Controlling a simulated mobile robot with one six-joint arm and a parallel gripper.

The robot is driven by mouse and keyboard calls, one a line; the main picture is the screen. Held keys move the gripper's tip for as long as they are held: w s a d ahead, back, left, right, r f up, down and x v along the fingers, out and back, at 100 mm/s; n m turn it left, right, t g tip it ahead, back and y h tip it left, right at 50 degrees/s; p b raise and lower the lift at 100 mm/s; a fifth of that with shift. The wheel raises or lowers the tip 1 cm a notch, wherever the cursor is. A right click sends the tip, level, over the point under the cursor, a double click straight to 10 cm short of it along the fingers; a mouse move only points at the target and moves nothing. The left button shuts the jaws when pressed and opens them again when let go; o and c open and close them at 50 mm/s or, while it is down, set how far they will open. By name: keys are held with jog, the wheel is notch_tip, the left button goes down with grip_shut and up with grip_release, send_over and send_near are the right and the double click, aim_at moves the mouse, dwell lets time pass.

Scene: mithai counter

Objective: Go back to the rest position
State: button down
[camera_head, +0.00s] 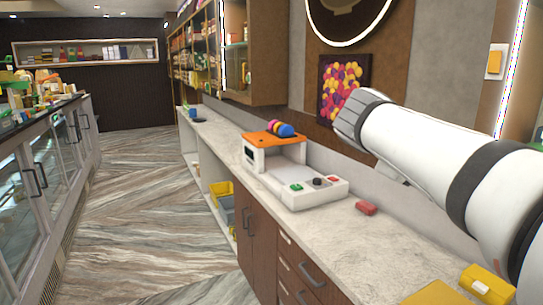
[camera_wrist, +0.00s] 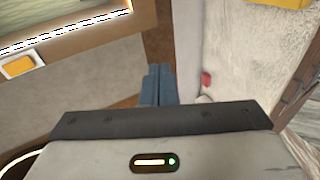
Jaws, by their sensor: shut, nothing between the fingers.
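My gripper (camera_head: 347,112) is raised above the counter at the right of the head view, in front of the wall beside the colourful picture. In the wrist view its two blue-grey fingers (camera_wrist: 157,84) are together with nothing between them. The gripper is well clear of the stone counter (camera_head: 345,243) and touches nothing that I can see.
The red block also shows in the wrist view (camera_wrist: 207,79). A wall cabinet (camera_head: 255,60) hangs left of the picture (camera_head: 330,85). The aisle floor (camera_head: 150,190) is clear.

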jog(key=s+a+f+m+g+y, duration=0.1)
jog(key=s+a+f+y, duration=0.2)
jog(key=f, duration=0.6)
jog(key=s+a+f+m+g+y, duration=0.1)
jog(key=s+a+f+y, duration=0.3)
jog(key=f, duration=0.6)
jog(key=s+a+f+m+g+y, duration=0.1)
jog(key=s+a+f+m+y, duration=0.2)
jog(key=s+a+f, duration=0.4)
notch_tip(320, 180, down, 3)
jog(key=shift+s+r+y, duration=0.2)
jog(key=shift+y, duration=0.2)
